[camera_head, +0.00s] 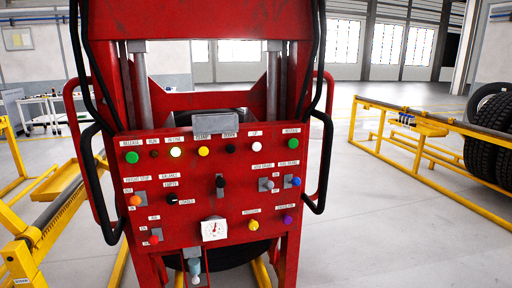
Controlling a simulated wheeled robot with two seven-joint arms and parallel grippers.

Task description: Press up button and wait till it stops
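A red wheel-mounting machine (190,205) stands upright straight ahead of me, with its control panel facing me. In the top row of the panel is a white button (257,148) under a small label that seems to read "UP". Left of it is a black button (230,148) under a label that seems to read "DOWN". Nothing touches or covers these buttons. Neither of my grippers is in view.
The panel also holds a green button (293,143), a yellow button (203,151), a black lever (220,183) and a white gauge (214,229). Black handles flank it. Yellow rails stand left and right (440,133), with tyres (484,160) at far right. Floor between is clear.

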